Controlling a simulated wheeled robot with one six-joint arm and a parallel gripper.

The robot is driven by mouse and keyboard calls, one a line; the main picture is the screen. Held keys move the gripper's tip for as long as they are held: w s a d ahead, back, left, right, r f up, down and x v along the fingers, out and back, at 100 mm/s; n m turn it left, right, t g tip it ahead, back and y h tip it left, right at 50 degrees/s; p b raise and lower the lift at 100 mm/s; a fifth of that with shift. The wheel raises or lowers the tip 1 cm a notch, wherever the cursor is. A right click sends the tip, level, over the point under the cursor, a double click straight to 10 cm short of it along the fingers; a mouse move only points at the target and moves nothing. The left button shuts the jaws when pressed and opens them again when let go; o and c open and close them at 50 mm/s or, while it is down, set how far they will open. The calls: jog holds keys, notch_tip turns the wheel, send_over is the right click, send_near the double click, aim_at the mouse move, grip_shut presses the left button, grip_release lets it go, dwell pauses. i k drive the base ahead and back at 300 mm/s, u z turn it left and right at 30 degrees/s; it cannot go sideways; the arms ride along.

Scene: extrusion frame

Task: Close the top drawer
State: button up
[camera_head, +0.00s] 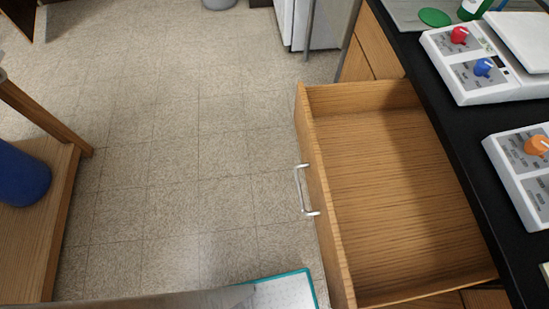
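The top drawer (310,215) is wooden, empty and pulled well out from under the black countertop (432,112) at the right of the head view. Its front panel faces left and carries a silver bar handle (299,190) near its middle. Nothing touches the handle. My gripper does not show in this view.
Control boxes with red and blue knobs (478,68) and an orange knob (519,160) sit on the countertop. A wooden shelf (72,150) with a blue container (22,178) stands at the left. The tiled floor between is clear. A teal-edged white item (284,292) lies at the bottom.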

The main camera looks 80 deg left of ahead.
aim_at(395, 222)
jog(key=u, duration=1.35)
jog(key=k, duration=0.15)
jog(key=u, duration=0.55)
jog(key=i, duration=0.25)
jog(key=z, duration=0.05)
jog(key=k, duration=1)
jog(key=u, duration=0.85)
jog(key=i, duration=0.65)
